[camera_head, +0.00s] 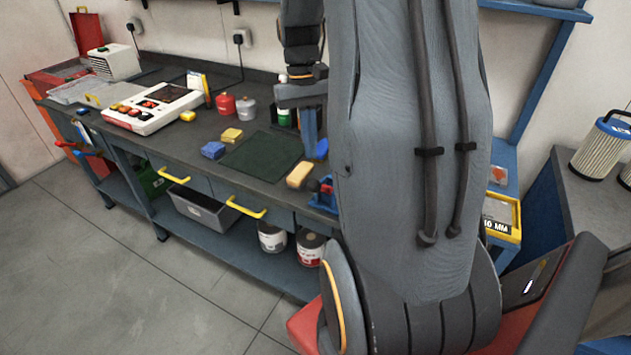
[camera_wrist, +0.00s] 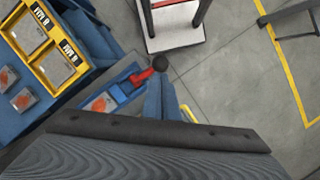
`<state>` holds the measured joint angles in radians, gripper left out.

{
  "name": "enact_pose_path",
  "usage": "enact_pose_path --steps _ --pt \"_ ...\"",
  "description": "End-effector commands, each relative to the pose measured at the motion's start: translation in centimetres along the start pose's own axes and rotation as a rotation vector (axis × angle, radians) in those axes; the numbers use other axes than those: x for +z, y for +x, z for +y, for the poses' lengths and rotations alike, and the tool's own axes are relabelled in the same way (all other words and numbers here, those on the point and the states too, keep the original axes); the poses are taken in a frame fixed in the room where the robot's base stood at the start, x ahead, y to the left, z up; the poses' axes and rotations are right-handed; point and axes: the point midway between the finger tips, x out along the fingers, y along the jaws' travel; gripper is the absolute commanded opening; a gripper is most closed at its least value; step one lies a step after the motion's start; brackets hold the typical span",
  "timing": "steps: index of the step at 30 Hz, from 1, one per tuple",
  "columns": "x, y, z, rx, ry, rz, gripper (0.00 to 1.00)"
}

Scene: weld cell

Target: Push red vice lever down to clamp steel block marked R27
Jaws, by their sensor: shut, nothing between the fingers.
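The vice is a small blue device at the front edge of the bench in the head view (camera_head: 325,203), partly hidden behind my arm. Its red lever (camera_wrist: 140,77) with a black ball knob (camera_wrist: 160,63) shows in the wrist view and sticks out from the blue vice body (camera_wrist: 122,87). A grey block with an orange mark (camera_wrist: 100,103) sits by the vice; its marking is not readable. My gripper's blue fingers (camera_head: 310,135) point down above the bench, shut and empty. In the wrist view the fingers (camera_wrist: 160,85) overlap the area just beside the lever knob; contact cannot be told.
Yellow trays (camera_wrist: 57,65) stand on a blue surface beside the vice, with other orange-marked blocks (camera_wrist: 22,99) nearby. On the bench are a green mat (camera_head: 262,157), a yellow block (camera_head: 299,175), a blue block (camera_head: 213,150) and a control box (camera_head: 150,118). Floor ahead is open.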

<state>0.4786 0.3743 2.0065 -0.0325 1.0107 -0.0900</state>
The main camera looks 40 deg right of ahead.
Motion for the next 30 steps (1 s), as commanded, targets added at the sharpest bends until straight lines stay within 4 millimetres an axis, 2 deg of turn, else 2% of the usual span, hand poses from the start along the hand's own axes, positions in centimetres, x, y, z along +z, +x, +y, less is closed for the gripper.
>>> enact_pose_path --steps 10,14,24,30 --pt "0.0 0.1 0.0 0.000 -0.001 0.000 0.00" --pt "0.0 0.8 0.0 0.000 -0.001 0.000 0.00" --pt "0.0 4.9 -0.1 0.000 -0.001 -0.002 0.00" --pt "-0.1 6.6 -0.1 0.000 -0.001 0.001 0.00"
